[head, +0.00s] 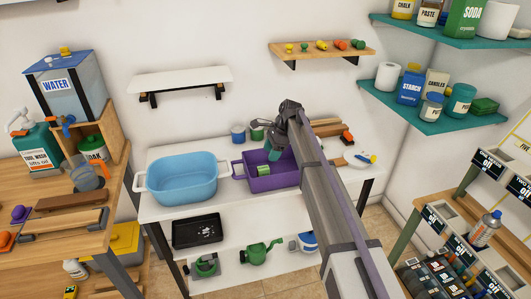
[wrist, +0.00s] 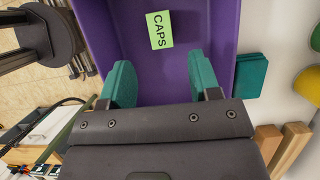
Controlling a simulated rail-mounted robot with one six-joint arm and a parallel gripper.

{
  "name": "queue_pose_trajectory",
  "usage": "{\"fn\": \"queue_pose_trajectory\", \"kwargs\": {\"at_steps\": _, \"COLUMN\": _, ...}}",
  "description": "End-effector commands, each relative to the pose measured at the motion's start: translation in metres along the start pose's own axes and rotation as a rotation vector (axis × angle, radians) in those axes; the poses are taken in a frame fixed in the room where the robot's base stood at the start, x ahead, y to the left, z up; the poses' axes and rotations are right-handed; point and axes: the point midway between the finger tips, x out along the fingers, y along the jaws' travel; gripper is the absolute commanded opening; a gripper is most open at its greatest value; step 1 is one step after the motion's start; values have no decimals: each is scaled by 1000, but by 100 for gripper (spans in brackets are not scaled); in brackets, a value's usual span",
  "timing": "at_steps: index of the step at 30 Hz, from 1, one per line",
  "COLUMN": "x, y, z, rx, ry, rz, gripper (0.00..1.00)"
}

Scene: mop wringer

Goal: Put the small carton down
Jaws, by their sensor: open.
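My gripper (wrist: 162,72) is open. Its two teal fingers stand apart with nothing visible between them. In the head view my gripper (head: 274,152) is over the purple tub (head: 275,184), pointing down. The purple tub (wrist: 190,88) fills the middle of the wrist view. A light green CAPS face (wrist: 160,30) shows against its purple inside, beyond the fingertips and apart from them. In the head view a small green thing (head: 263,170) shows in the tub. I cannot tell how deep this carton-like thing is. My arm hides the right part of the tub.
A blue basin (head: 182,180) stands left of the purple tub on the white table (head: 210,207). Two cans (head: 238,133) stand behind the tub. A black tray (head: 197,231) is below. A wall shelf (head: 180,79) is empty on top; the shelf right of it (head: 322,50) holds small items.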

Motion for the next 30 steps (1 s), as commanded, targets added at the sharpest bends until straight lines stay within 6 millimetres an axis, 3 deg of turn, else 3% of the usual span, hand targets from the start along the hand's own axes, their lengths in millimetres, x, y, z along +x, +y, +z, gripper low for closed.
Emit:
{"fn": "queue_pose_trajectory", "kwargs": {"at_steps": 1, "x": -24, "y": 0, "z": 4, "rx": 2, "ry": 0, "rz": 0, "gripper": 57}}
{"fn": "queue_pose_trajectory", "kwargs": {"at_steps": 3, "x": -33, "y": 0, "z": 3, "rx": 2, "ry": 0, "rz": 0, "gripper": 57}}
{"fn": "queue_pose_trajectory", "kwargs": {"at_steps": 12, "x": -34, "y": 1, "z": 0, "rx": -1, "ry": 0, "rz": 0, "gripper": 57}}
{"fn": "queue_pose_trajectory", "kwargs": {"at_steps": 14, "x": -34, "y": 10, "z": -3, "rx": -20, "ry": 7, "rz": -1, "gripper": 57}}
{"fn": "queue_pose_trajectory", "kwargs": {"at_steps": 17, "x": -37, "y": 69, "z": -16, "rx": -153, "ry": 52, "rz": -4, "gripper": 57}}
{"fn": "queue_pose_trajectory", "kwargs": {"at_steps": 20, "x": -41, "y": 175, "z": -37, "rx": -424, "ry": 142, "rz": 14, "gripper": 57}}
{"fn": "queue_pose_trajectory", "kwargs": {"at_steps": 21, "x": -42, "y": 222, "z": -44, "rx": -552, "ry": 184, "rz": 34, "gripper": 57}}
{"fn": "queue_pose_trajectory", "kwargs": {"at_steps": 24, "x": -45, "y": 325, "z": -58, "rx": -857, "ry": 273, "rz": 109, "gripper": 57}}
{"fn": "queue_pose_trajectory", "kwargs": {"at_steps": 27, "x": -46, "y": 394, "z": -63, "rx": -1080, "ry": 322, "rz": 189, "gripper": 57}}
{"fn": "queue_pose_trajectory", "kwargs": {"at_steps": 30, "x": -47, "y": 421, "z": -66, "rx": -1191, "ry": 342, "rz": 236, "gripper": 57}}
